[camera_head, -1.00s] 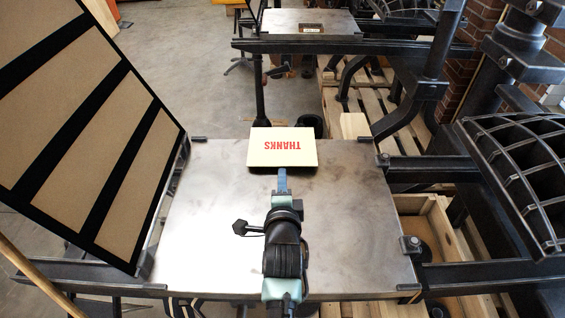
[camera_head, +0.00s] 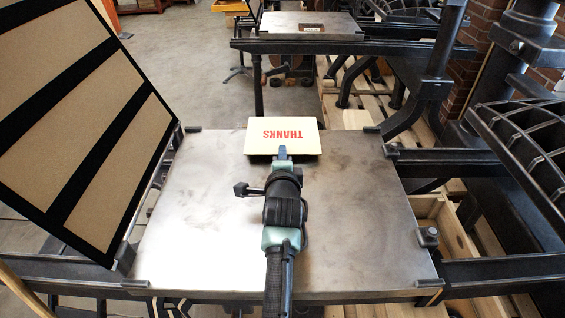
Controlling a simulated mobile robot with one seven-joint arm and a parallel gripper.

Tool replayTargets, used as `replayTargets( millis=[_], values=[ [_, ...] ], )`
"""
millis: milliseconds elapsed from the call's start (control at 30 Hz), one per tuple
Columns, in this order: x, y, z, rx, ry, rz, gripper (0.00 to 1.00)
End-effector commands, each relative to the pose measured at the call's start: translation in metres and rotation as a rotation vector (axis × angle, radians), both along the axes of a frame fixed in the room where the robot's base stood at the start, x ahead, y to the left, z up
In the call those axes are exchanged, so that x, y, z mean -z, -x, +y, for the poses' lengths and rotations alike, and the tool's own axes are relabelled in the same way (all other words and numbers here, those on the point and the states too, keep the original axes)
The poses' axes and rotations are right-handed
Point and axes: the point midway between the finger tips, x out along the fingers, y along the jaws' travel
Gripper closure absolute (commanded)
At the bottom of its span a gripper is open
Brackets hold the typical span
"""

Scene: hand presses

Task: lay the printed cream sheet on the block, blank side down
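The cream sheet (camera_head: 281,143) bears the red word THANKS, upside down as I see it, on its upward face. It is near the far edge of the near press's metal bed (camera_head: 200,240), and appears held level or slightly tilted above it. My gripper (camera_head: 283,155) meets the sheet's near edge and appears shut on it; the fingertips are small here. The underside is hidden. No block is clearly seen on the near bed. A small brown framed piece (camera_head: 312,28) lies on the far press's bed; I cannot tell whether it is a block.
A raised, slanted frame with tan panels and black bars (camera_head: 85,115) stands at the left. Black iron press parts (camera_head: 520,150) and rails crowd the right. A wooden pallet (camera_head: 370,100) lies beyond. Most of the near bed is bare, with small corner stops.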

Motion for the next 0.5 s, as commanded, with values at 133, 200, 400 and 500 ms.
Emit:
replayTargets(
  millis=[133,200,400,500],
  values=[
    [0.0017,-0.0047,0.0002,0.000,0.000,-0.001,0.76],
    [0.0013,-0.0052,0.0001,0.000,0.000,0.000,0.76],
    [0.0008,-0.0052,0.0000,0.000,0.000,0.000,0.76],
    [0.0009,-0.0052,0.0000,0.000,0.000,0.000,0.84]
  ],
)
